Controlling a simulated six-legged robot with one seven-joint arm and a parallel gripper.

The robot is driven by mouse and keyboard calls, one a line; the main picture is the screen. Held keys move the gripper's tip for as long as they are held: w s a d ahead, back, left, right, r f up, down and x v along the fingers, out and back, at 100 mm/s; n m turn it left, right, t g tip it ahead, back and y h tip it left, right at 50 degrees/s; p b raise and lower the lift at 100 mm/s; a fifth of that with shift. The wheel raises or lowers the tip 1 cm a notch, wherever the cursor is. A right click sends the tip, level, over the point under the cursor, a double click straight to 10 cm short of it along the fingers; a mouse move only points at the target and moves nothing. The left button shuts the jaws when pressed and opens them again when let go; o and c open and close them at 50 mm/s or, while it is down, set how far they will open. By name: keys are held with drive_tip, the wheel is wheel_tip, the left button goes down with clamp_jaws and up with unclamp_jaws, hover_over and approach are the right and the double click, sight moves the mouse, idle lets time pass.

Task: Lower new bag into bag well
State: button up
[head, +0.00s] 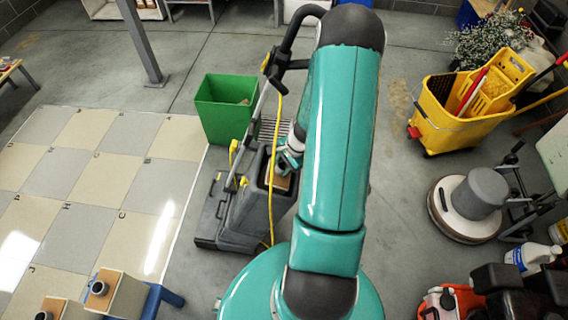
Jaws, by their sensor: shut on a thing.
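A dark grey upright floor machine (222,218) stands left of my arm, with a tall bag well (262,190) at its right side. A tan bag (282,183) shows at the mouth of the well, just below my gripper (288,163). My gripper is shut on the bag; its fingertips are mostly hidden by my arm and the bag. How deep the bag sits in the well cannot be told from this view.
A yellow cord (273,130) runs down past the well. A green bin (222,108) stands behind the machine. Pale boxes with dark round collars (122,294) stand on a blue bench (165,297). A yellow mop bucket (450,125) and round floor polisher (468,207) stand right.

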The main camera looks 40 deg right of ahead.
drive_tip(key=o, duration=1.3)
drive_tip(key=shift+r, duration=0.1)
drive_tip(key=v, duration=1.8)
drive_tip(key=shift+r, duration=0.35)
